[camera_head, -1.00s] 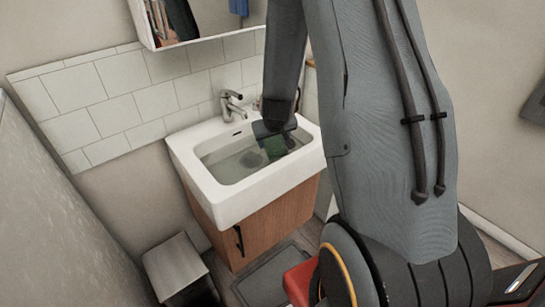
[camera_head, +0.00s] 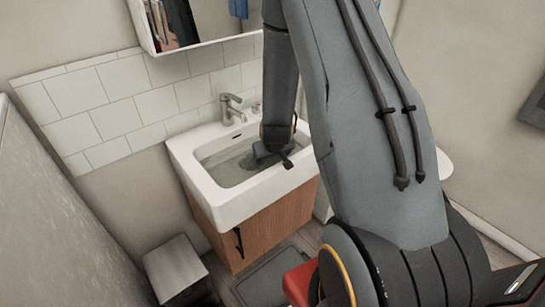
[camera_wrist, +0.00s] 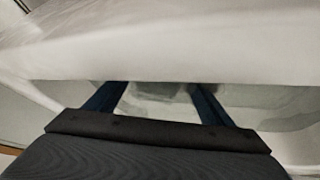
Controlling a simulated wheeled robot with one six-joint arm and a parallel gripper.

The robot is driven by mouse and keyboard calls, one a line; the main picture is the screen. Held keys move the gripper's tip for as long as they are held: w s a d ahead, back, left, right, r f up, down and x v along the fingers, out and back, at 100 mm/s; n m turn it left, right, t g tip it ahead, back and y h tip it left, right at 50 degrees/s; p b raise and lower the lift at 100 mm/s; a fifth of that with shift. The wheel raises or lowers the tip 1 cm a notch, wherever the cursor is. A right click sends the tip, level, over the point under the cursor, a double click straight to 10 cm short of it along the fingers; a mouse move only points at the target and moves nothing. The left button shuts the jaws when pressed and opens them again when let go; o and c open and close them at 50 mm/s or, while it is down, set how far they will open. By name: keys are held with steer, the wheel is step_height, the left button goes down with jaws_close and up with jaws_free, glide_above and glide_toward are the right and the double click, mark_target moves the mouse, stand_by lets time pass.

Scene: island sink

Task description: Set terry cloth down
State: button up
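My gripper (camera_head: 262,153) is low over the sink (camera_head: 243,205), inside or just above its basin. In the wrist view its two dark blue fingers (camera_wrist: 155,97) stand well apart. A broad white surface, seemingly the sink's rim, crosses in front of them and hides the fingertips. Between the fingers I see only the grey, wet-looking basin. I cannot make out the terry cloth in either view now; the gripper and the sink's edge hide part of the basin.
A chrome faucet (camera_head: 231,108) stands at the sink's back edge, left of my gripper. A mirror cabinet (camera_head: 195,20) hangs above. A wooden cabinet (camera_head: 265,225) is under the sink, and a bin (camera_head: 175,268) stands on the floor at the lower left.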

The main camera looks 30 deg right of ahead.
steer(key=shift+r, duration=0.1)
steer(key=b+v, duration=0.1)
steer(key=v, duration=1.1)
steer(key=s+a+r, duration=0.1)
steer(key=s+a, duration=0.1)
steer(key=a, duration=0.1)
steer(key=s+a+r+g+y, duration=0.1)
steer(key=s+a+r, duration=0.1)
steer(key=s+a, duration=0.1)
steer(key=s+a+r+n+g+y, duration=0.1)
steer(key=s+a, duration=0.1)
steer(key=a, duration=0.1)
steer(key=shift+s+a+r, duration=0.2)
steer(key=shift+a+r, duration=0.1)
steer(key=shift+a, duration=0.05)
steer(key=s+a+r+g, duration=0.3)
steer(key=s, duration=0.6)
steer(key=shift+s+n, duration=0.2)
steer(key=shift+n, duration=0.1)
steer(key=shift+r, duration=0.1)
